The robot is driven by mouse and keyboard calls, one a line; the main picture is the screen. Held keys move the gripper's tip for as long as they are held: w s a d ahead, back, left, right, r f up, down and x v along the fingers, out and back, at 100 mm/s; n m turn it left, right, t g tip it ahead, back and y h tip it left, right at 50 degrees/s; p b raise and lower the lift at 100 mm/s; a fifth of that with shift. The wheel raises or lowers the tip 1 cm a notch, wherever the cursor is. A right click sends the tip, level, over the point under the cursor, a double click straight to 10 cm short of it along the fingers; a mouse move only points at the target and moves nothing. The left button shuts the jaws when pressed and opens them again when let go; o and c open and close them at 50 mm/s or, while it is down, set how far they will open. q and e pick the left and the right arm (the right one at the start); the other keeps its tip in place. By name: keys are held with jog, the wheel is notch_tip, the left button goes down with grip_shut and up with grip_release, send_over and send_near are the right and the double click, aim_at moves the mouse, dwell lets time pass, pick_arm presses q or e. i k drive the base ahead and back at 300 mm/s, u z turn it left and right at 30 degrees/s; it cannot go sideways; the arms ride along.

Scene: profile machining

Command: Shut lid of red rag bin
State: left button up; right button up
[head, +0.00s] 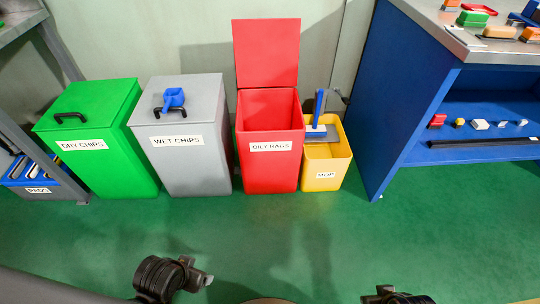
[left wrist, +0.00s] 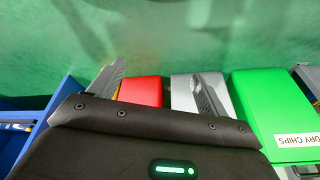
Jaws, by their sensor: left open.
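The red rag bin (head: 270,150), labelled OILY RAGS, stands on the floor by the wall. Its red lid (head: 267,53) is open and stands upright at the back edge, and the bin's inside shows. Red also shows in the left wrist view (left wrist: 141,91), between my left fingers; I cannot tell which part of the bin it is. My left gripper (head: 203,280) is low in the head view, in front of the bins and well apart from them. It is open and empty, and its fingers (left wrist: 156,88) are spread. My right gripper (head: 398,295) is mostly cut off at the bottom edge.
A grey WET CHIPS bin (head: 195,172) with a blue scoop (head: 173,98) on its shut lid stands left of the red bin. A green DRY CHIPS bin (head: 110,172) is beyond. A yellow mop bucket (head: 328,165) and blue workbench (head: 412,100) stand right. The green floor in front is clear.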

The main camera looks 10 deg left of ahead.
aim_at(266, 50)
jog(key=u, duration=0.55)
jog(key=k, duration=0.65)
jog(key=u, duration=0.6)
jog(key=i, duration=0.6)
jog(key=z, duration=0.65)
jog(key=i, duration=0.9)
jog(key=z, duration=0.95)
